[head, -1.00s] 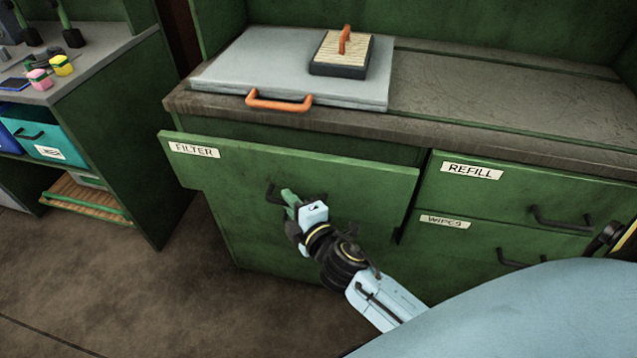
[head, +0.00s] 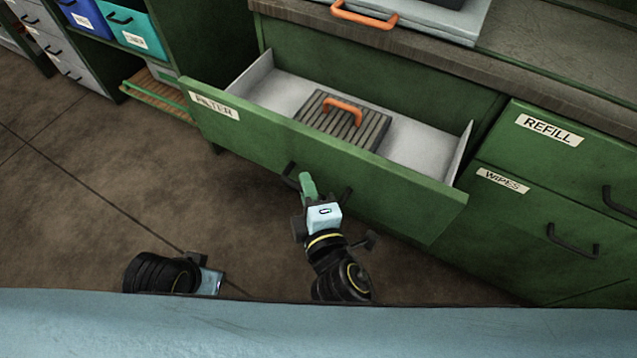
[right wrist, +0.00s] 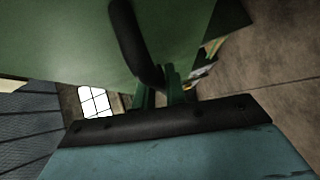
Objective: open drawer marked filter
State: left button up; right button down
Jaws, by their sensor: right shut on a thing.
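The drawer marked FILTER (head: 400,200) is a wide green front with a white label (head: 214,106) at its upper left. It stands well out of the cabinet, and its pale inside (head: 270,88) shows. A dark ribbed block with an orange handle (head: 330,125) lies in it. My right gripper (head: 307,186), with green fingers, is shut on the drawer's dark bar handle (head: 289,170), whose middle it partly hides. In the right wrist view the handle (right wrist: 135,45) runs down between the fingers (right wrist: 160,88). Part of my left arm shows at the lower left; its fingers are not visible.
Closed drawers marked REFILL (head: 549,130) and WIPES (head: 503,180) are at the right. A grey lid with an orange handle (head: 364,14) lies on the worktop. Blue and teal bins (head: 132,26) stand on a shelf at upper left. The floor at left is clear.

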pick_arm(q)
jog(key=shift+r, duration=0.1)
pick_arm(e)
jog(key=c, duration=1.5)
grip_release()
jog(key=shift+o, duration=0.2)
